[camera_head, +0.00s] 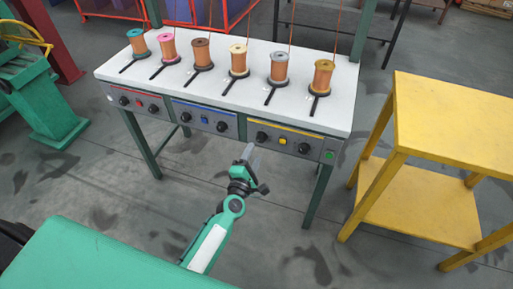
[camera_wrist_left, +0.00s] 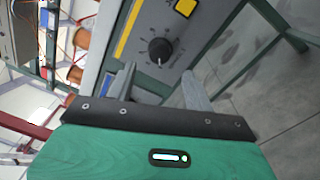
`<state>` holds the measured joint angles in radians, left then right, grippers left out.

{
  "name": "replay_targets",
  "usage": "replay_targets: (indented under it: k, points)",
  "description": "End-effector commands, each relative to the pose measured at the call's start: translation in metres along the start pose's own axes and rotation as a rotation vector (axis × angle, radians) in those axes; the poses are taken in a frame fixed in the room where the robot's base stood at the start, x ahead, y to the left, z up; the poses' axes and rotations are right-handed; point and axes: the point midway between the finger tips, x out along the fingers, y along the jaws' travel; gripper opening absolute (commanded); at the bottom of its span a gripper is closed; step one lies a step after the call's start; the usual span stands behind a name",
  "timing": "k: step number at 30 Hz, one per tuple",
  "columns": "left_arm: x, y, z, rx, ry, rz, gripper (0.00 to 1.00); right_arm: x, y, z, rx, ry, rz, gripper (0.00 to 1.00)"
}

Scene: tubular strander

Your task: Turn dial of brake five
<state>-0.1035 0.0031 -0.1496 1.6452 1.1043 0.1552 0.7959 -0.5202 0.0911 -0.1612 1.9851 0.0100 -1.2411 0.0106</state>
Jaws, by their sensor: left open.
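The bench (camera_head: 320,117) carries several control panels along its front edge. The yellow-striped panel (camera_head: 290,134) is at the right. Its left black dial (camera_head: 262,136), brake five, sits left of a yellow button (camera_head: 283,141). My left gripper (camera_head: 250,150) points up at this dial from just in front of the panel. In the left wrist view the dial (camera_wrist_left: 160,49) shows ahead, between the directions of the two open fingers (camera_wrist_left: 158,72), apart from them. The yellow button (camera_wrist_left: 184,7) shows above it there. Nothing is between the fingers. My right gripper is not in view.
Another dial (camera_head: 304,148) and a green button (camera_head: 329,155) are right of the yellow button. Blue-striped (camera_head: 204,118) and red-striped (camera_head: 137,101) panels are left. Copper spools (camera_head: 279,68) stand on the bench. A yellow shelf (camera_head: 420,195) stands right; floor between is clear.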

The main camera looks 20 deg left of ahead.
Motion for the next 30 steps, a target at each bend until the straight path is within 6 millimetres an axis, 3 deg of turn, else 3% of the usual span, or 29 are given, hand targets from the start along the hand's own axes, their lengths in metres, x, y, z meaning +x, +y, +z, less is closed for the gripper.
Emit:
replay_targets:
  k: [6,12,18,30]
  points:
    - [-0.045,-0.002,-0.001,0.000,0.001,-0.002,0.53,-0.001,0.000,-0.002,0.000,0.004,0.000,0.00]
    - [-0.073,-0.001,-0.001,0.000,0.001,-0.001,0.53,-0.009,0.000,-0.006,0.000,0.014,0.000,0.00]
    - [-0.084,0.000,0.000,-0.001,0.001,0.000,0.53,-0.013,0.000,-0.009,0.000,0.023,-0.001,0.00]
    - [-0.085,0.000,0.000,-0.001,0.001,0.000,0.53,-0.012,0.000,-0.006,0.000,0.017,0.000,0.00]
